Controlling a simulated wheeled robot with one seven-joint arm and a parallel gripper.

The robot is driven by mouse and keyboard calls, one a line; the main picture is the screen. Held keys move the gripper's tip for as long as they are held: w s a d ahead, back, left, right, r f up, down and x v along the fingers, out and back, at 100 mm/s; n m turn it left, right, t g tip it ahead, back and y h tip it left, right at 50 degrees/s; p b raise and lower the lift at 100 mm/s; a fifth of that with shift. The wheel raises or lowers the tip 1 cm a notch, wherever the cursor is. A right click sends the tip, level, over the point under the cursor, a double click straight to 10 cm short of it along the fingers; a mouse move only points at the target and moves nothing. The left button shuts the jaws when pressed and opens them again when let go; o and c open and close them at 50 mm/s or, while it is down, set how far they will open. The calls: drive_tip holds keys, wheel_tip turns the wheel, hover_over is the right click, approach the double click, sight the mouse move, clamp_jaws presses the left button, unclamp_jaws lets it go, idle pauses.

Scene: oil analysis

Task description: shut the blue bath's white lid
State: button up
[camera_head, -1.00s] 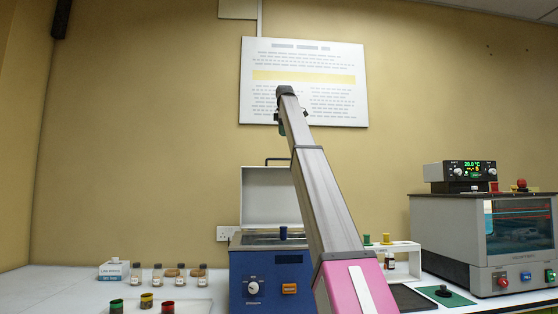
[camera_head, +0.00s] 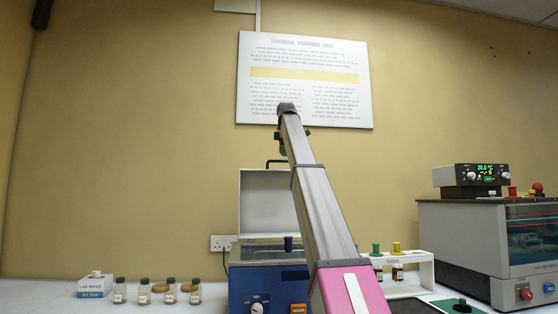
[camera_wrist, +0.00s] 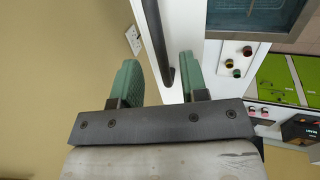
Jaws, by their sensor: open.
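The blue bath (camera_head: 258,278) stands on the bench at the lower middle of the head view. Its white lid (camera_head: 266,205) is open and stands upright at the back, with a dark handle (camera_head: 272,162) at its top. My gripper (camera_head: 283,145) is above the lid's top, partly hidden by my arm. In the wrist view my gripper (camera_wrist: 158,58) is open, with green fingers apart. The dark handle (camera_wrist: 153,40) shows between the fingers, apart from both as far as I can tell. The lid's white edge (camera_wrist: 181,45) runs beside it.
A small blue knob (camera_head: 288,243) stands at the bath's top. A white rack (camera_head: 425,268) is to its right, then a grey oven (camera_head: 470,240) with a controller on top. Small bottles (camera_head: 145,291) stand left. A wall socket (camera_head: 222,242) is behind the bath.

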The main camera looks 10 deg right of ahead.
drive_tip(key=shift+x, duration=1.45)
clamp_jaws()
